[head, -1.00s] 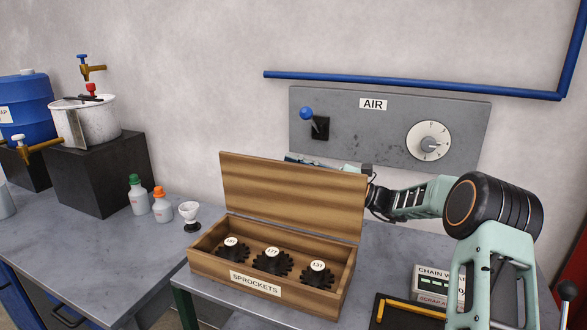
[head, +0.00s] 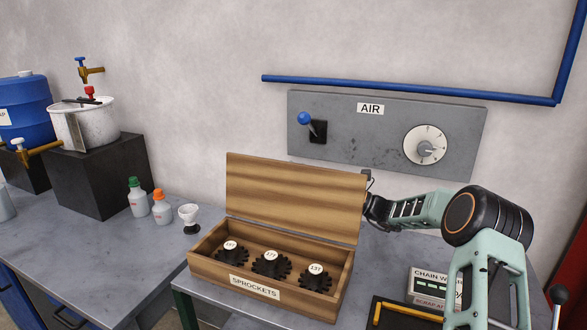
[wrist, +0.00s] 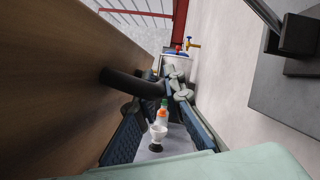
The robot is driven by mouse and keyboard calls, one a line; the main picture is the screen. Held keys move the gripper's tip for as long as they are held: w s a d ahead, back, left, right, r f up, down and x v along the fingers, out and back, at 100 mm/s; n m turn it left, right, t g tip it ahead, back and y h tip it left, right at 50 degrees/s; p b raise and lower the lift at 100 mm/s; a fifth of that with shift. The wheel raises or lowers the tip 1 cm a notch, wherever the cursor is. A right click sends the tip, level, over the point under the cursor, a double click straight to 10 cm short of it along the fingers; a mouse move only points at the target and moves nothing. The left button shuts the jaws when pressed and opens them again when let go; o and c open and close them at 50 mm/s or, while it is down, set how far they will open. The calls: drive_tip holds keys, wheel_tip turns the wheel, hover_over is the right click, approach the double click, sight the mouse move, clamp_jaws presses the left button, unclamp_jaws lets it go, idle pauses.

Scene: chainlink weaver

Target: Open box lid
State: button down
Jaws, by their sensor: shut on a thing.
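The wooden sprocket box (head: 215,268) stands on the grey bench with its lid (head: 295,195) raised to about upright along the back edge. Several dark sprockets with white labels lie inside. In the head view my arm reaches in from the right and my gripper is mostly hidden behind the lid. In the wrist view the lid's wooden face (wrist: 60,75) fills the left side, with a dark curved handle (wrist: 128,85) standing out from it. My gripper (wrist: 168,95) is shut on this handle, its fingertips partly hidden by it.
A grey AIR panel (head: 375,150) with a blue-knobbed lever and a dial is on the wall close behind the lid. Two small bottles (head: 150,205) and a white cup (head: 189,213) stand left of the box. A dark tray (head: 390,312) lies at the front right.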

drive_tip(key=c, duration=2)
unclamp_jaws()
drive_tip(key=shift+d, duration=0.15)
drive_tip(key=v, duration=1.1)
drive_tip(key=shift+d+f, duration=0.25)
drive_tip(key=shift+d, duration=0.1)
